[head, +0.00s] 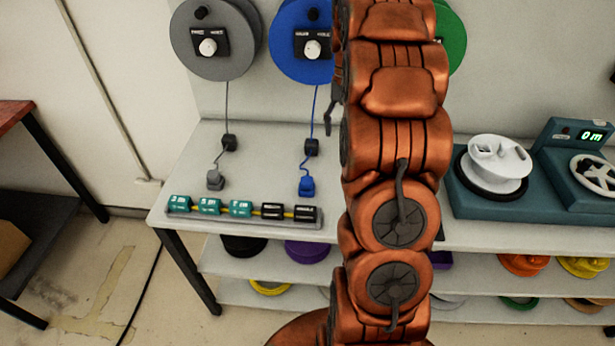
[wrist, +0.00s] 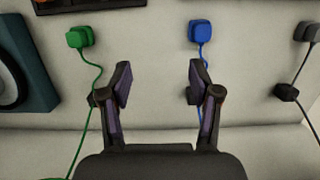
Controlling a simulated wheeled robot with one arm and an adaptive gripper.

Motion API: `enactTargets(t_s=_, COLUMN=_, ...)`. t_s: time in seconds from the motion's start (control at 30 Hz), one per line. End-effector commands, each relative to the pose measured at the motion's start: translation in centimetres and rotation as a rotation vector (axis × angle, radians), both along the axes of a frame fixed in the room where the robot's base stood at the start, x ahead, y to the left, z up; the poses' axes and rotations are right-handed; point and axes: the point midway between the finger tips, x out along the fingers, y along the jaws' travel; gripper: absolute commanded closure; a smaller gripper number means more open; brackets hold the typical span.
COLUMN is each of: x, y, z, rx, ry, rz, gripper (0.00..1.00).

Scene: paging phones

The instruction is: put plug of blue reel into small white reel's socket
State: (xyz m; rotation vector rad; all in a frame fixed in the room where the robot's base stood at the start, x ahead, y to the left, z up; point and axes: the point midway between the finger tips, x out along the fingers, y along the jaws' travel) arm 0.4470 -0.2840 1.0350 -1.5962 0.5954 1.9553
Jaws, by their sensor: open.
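The blue reel (head: 294,42) hangs on the back wall, partly hidden by my arm. Its cable runs down through a dark block to the blue plug (head: 306,186), which rests on the table. In the wrist view the blue plug (wrist: 199,31) is beyond the tip of the right finger, and its cable passes behind that finger. My gripper (wrist: 161,82) is open with nothing between its fingers; the head view does not show it clearly. The small white reel (head: 494,158) sits on the teal machine at the right; I cannot make out its socket for certain.
A grey reel (head: 215,40) and a green reel (head: 451,38) flank the blue one. The green plug (wrist: 79,37) and grey plug (head: 215,179) lie either side of the blue plug. Several coloured reels fill the shelves below.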

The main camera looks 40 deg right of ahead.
Motion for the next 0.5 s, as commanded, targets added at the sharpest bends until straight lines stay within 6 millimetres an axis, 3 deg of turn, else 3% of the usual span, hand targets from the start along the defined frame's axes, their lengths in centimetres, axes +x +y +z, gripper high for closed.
enactTargets(t_s=0.5, x=4.4, y=6.5, z=-3.1, rx=-0.001, ry=0.002, rz=0.004, gripper=0.38)
